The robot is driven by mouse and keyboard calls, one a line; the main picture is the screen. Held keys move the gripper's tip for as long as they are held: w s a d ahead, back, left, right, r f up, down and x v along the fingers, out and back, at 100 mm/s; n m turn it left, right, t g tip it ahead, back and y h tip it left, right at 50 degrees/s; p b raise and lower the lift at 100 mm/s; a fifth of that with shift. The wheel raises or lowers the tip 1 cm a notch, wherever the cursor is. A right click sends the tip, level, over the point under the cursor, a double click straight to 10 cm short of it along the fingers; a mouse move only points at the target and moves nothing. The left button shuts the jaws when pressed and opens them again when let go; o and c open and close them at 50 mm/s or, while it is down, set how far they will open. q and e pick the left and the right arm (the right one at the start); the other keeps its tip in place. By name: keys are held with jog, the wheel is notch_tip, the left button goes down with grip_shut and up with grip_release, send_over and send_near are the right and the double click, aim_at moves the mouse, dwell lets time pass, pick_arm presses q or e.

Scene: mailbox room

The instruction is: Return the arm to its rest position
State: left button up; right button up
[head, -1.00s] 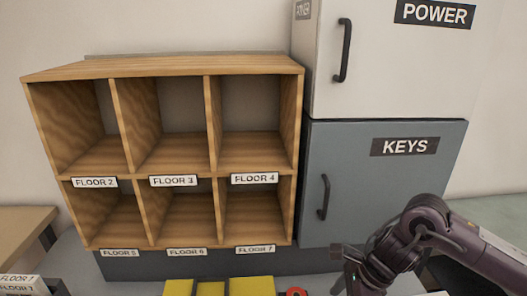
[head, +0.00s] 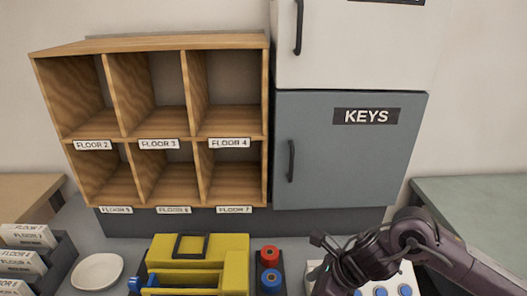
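My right arm comes in from the lower right in the head view. Its gripper (head: 325,268) hangs low, in front of a white panel with blue knobs. The fingertips are too small and dark to tell whether they are open or shut. No held object shows in it. My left gripper is not in view.
A wooden pigeonhole shelf (head: 165,206) with empty labelled compartments stands at the back. A shut grey KEYS cabinet (head: 350,155) is right of it. On the counter are a yellow toolbox (head: 235,250), red and blue spools (head: 270,256), a white plate (head: 97,271) and labelled envelopes (head: 22,258).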

jog(key=a+r+m+t+y, duration=0.25)
jog(key=a+m+t, duration=0.25)
jog(key=a+m, duration=0.65)
jog(key=s+d+f+m+g+h, duration=0.1)
jog(key=s+d+f+m+h, duration=0.35)
jog(key=m, duration=0.75)
jog(key=s+d+f+m+g+h, duration=0.15)
jog(key=s+d+m, duration=0.35)
jog(key=d+m, duration=0.55)
jog(key=s+d+f+m+g+h, duration=0.15)
jog(key=s+d+m, duration=0.4)
jog(key=m, duration=0.75)
notch_tip(320, 180, down, 31)
jog(key=s+g, duration=0.1)
jog(key=s, duration=0.1)
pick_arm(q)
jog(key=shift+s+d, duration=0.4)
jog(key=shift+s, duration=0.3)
pick_arm(e)
jog(key=s+d+f, duration=0.2)
jog(key=s+f, duration=0.7)
jog(key=s+d+f+g+h, duration=0.1)
jog(key=s+d+f, duration=0.1)
jog(key=s+f, duration=0.6)
jog(key=shift+s+d+f+n, duration=0.15)
jog(key=shift+s+f+n, duration=0.25)
jog(key=shift+s, duration=0.55)
